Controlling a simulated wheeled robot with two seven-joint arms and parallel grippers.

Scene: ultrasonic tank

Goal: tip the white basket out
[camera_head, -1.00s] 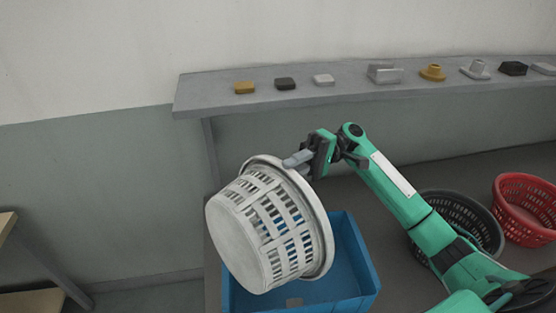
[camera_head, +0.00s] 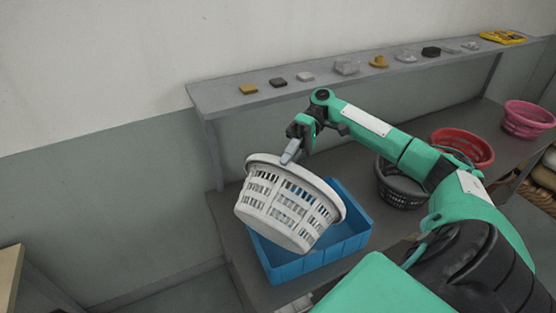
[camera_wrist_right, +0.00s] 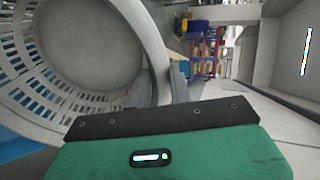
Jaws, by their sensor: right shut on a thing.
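The white basket (camera_head: 287,204) hangs tilted above the blue bin (camera_head: 344,246) in the head view, its rim facing up and leaning to the right. My right gripper (camera_head: 292,152) is shut on the basket's rim at its upper back side. In the right wrist view the white basket (camera_wrist_right: 85,45) fills the left side, and its visible inside looks empty. Most of the blue bin's inside is hidden behind the basket. My left gripper is not in view.
A black basket (camera_head: 402,188), a red basket (camera_head: 462,148) and a pink basket (camera_head: 527,120) stand on the grey bench to the right. A grey shelf (camera_head: 230,105) behind holds several small parts and a yellow tray (camera_head: 503,37).

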